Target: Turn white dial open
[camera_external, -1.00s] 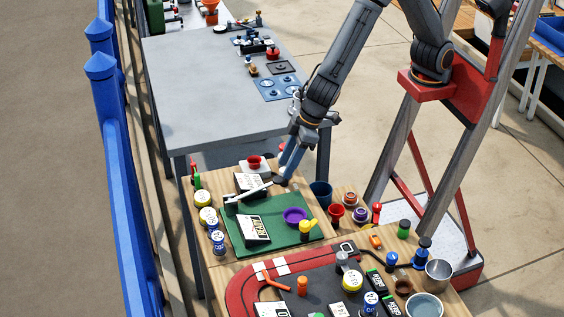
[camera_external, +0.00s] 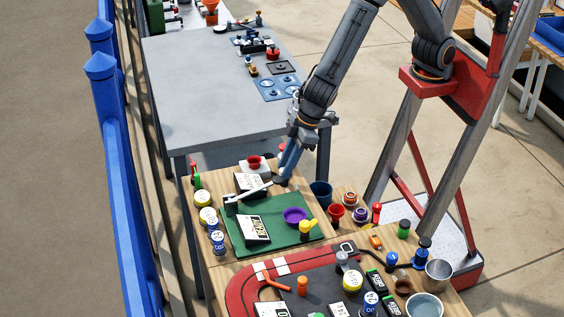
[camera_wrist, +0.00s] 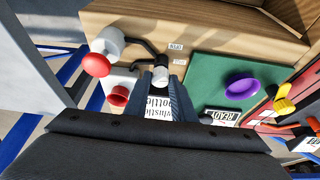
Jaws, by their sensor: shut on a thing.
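Small labels (camera_wrist: 176,47) lie on the wood just beyond the dial. In the external view my gripper (camera_external: 284,178) points down near the back right of the green mat. The dial is not clearly seen there.
A purple dish (camera_external: 294,215) and a yellow knob (camera_external: 308,228) stand on the green mat (camera_external: 270,240). A red horn (camera_wrist: 97,65) is left of the dial in the wrist view. A dark blue cup (camera_external: 321,192) stands right of my gripper.

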